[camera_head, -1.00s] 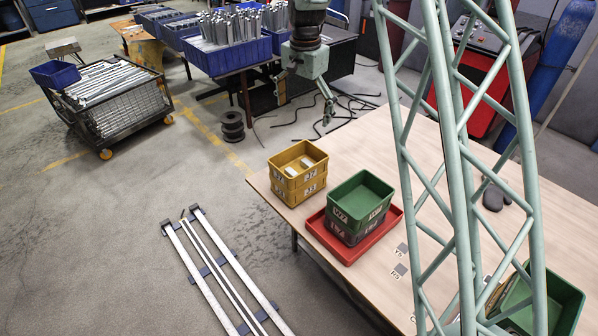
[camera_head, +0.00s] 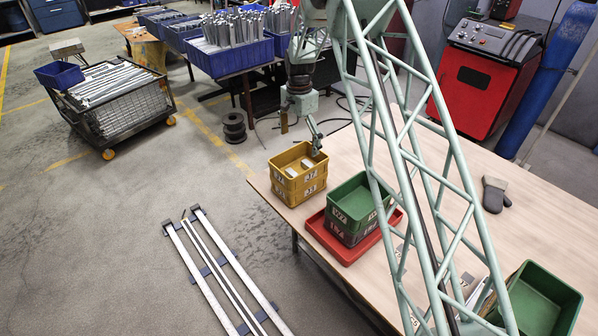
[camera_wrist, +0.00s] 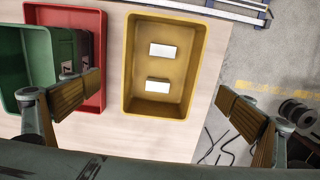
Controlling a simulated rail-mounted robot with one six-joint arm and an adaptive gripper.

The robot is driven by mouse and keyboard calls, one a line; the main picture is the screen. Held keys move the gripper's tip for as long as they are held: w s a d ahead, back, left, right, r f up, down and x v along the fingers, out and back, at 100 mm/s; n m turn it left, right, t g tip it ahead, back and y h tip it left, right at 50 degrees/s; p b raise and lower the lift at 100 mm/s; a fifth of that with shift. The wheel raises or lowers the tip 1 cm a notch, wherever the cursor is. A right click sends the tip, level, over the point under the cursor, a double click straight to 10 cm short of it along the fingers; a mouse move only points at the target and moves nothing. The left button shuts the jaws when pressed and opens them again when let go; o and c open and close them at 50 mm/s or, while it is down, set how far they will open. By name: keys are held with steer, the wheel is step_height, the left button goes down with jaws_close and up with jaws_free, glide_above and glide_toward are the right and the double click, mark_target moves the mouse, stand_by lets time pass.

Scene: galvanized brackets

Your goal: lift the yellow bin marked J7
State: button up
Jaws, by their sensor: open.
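Two yellow bins appear stacked at the table's left corner in the head view. The top yellow bin (camera_head: 284,172) is open, with two white blocks inside; its small labels are too blurred to read surely. From above, in the wrist view, its rim (camera_wrist: 128,62) and the blocks (camera_wrist: 162,51) show clearly. My gripper (camera_head: 301,136) is above the far side of the yellow stack, its right finger near the rim in the picture. In the wrist view, my gripper (camera_wrist: 161,103) is open and empty, one finger on each side of the bin, apart from it.
A green bin (camera_head: 358,196) on a dark bin stands in a red tray (camera_head: 336,249) right of the yellow stack. Another green bin (camera_head: 545,300) is at the near right. A glove (camera_head: 494,194) lies on the table (camera_head: 540,215). A spool (camera_head: 234,127) stands on the floor.

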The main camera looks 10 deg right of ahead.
steer(key=shift+f, duration=0.15)
glide_above(299, 173)
steer(key=shift+s+f, duration=0.1)
steer(key=shift+f, duration=4.05)
steer(key=shift+f, duration=0.15)
steer(key=shift+f+p, duration=0.4)
steer(key=shift+f, duration=2.05)
steer(key=c, duration=0.8)
